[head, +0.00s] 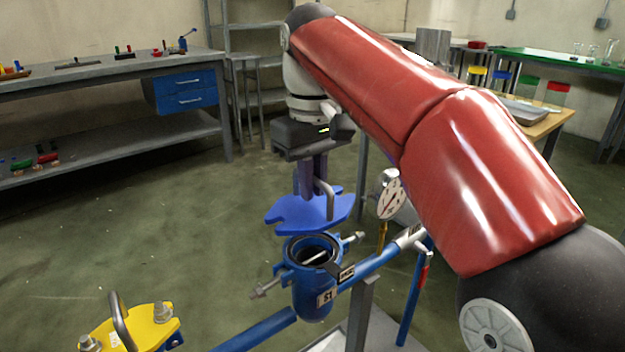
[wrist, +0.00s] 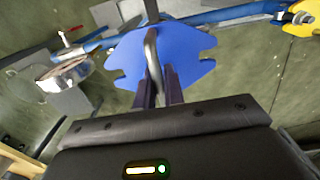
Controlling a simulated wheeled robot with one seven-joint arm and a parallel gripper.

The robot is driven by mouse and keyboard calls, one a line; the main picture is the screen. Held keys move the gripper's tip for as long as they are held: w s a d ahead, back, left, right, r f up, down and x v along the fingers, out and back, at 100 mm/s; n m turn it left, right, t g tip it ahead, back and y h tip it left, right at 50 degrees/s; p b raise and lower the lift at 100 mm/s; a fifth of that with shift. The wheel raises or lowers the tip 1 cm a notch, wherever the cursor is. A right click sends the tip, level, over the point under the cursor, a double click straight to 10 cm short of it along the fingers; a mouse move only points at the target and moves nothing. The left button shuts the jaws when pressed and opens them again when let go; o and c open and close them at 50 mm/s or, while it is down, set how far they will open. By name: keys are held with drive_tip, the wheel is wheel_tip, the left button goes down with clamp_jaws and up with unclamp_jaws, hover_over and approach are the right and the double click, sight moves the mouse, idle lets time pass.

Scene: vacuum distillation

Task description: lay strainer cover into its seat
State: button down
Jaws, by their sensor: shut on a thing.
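The strainer cover is a flat blue plate (head: 296,212) with notched edges and a bent metal handle. My gripper (head: 318,190) is shut on this handle and holds the cover in the air, roughly level, above the strainer. In the wrist view the blue cover (wrist: 160,55) hangs beyond the fingers (wrist: 157,85), with the handle between them. The strainer body (head: 313,285), blue and marked S1, stands below with its round mouth open upward. Its seat is the dark ring (head: 312,248) at the top. Swing bolts stick out at its sides. In the wrist view the cover hides the seat.
A blue pipe (head: 375,265) runs from the strainer to the upper right, with a dial gauge (head: 390,197) beside it. A yellow cover (head: 135,325) with a handle is at the lower left. Workbenches stand at the back; the floor to the left is clear.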

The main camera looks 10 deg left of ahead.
sight(313, 207)
drive_tip(key=shift+r, duration=0.1)
drive_tip(key=shift+f+b, duration=2)
drive_tip(key=shift+f, duration=0.9)
drive_tip(key=shift+p, duration=0.9)
drive_tip(key=shift+f+b, duration=0.55)
drive_tip(key=shift+f, duration=0.3)
drive_tip(key=c, duration=1.5)
unclamp_jaws()
drive_tip(key=shift+s+d, duration=0.1)
drive_tip(key=shift+o, duration=0.5)
drive_tip(key=shift+f, duration=0.1)
